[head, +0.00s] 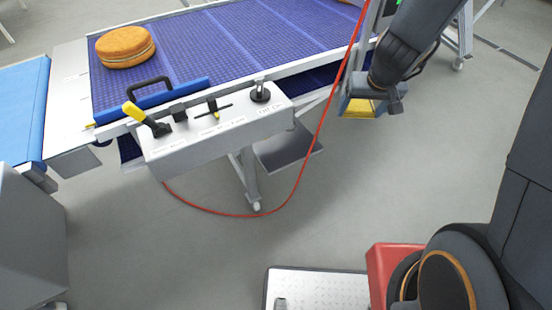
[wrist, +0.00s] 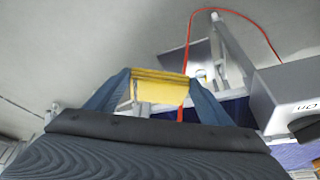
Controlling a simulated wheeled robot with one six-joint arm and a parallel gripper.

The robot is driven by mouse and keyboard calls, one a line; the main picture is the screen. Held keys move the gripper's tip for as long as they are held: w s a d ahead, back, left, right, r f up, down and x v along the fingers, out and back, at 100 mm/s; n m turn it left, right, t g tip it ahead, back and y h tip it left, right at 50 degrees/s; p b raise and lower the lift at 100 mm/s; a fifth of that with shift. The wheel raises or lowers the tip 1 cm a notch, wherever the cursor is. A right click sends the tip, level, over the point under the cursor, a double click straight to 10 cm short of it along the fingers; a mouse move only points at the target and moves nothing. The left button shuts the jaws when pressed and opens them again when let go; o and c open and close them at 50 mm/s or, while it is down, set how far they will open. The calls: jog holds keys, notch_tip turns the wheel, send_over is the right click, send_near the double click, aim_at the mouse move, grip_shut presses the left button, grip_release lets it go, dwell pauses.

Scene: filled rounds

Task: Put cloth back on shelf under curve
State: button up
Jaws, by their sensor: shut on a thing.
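My gripper (head: 357,108) is shut on a folded yellow cloth (head: 359,106), at the right of the blue belt conveyor. In the wrist view the cloth (wrist: 160,82) spans between the two blue-grey fingers. A grey shelf (head: 287,149) sits low beneath the conveyor, left of and below my gripper in the head view. Its visible part is bare; the rest is hidden under the conveyor frame. The shelf (wrist: 176,61) also shows beyond the cloth in the wrist view. The cloth is apart from it.
A red cable (head: 303,170) hangs between my gripper and the shelf and loops onto the floor. A control box (head: 220,130) with a yellow-handled lever juts from the conveyor (head: 185,65), which carries a brown round (head: 125,47). The floor in front is mostly clear.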

jog(key=w+a+f+n+y+b, duration=0.15)
jog(key=w+a+f+b, duration=0.25)
jog(key=f+b, duration=1.3)
jog(key=w+a+f+n+b, duration=0.3)
jog(key=a+f+b, duration=0.1)
jog(key=f+b, duration=1.35)
jog(key=w+a+f+n+y+b, duration=0.15)
jog(key=w+a+f+b, duration=0.25)
jog(key=f+b, duration=1.25)
jog(key=p, duration=0.9)
send_over(282, 158)
jog(key=s, duration=0.1)
jog(key=shift+d+g+h, duration=0.3)
jog(key=shift+d, duration=0.1)
jog(key=shift+f+b, duration=1)
jog(key=shift+f, duration=0.7)
jog(key=shift+f, duration=0.2)
jog(key=o, duration=1.1)
jog(key=shift+r, duration=0.15)
jog(key=shift+s+r, duration=0.1)
jog(key=shift+r, duration=0.2)
jog(key=p+v, duration=0.4)
jog(key=v, duration=0.7)
jog(key=shift+r, duration=0.25)
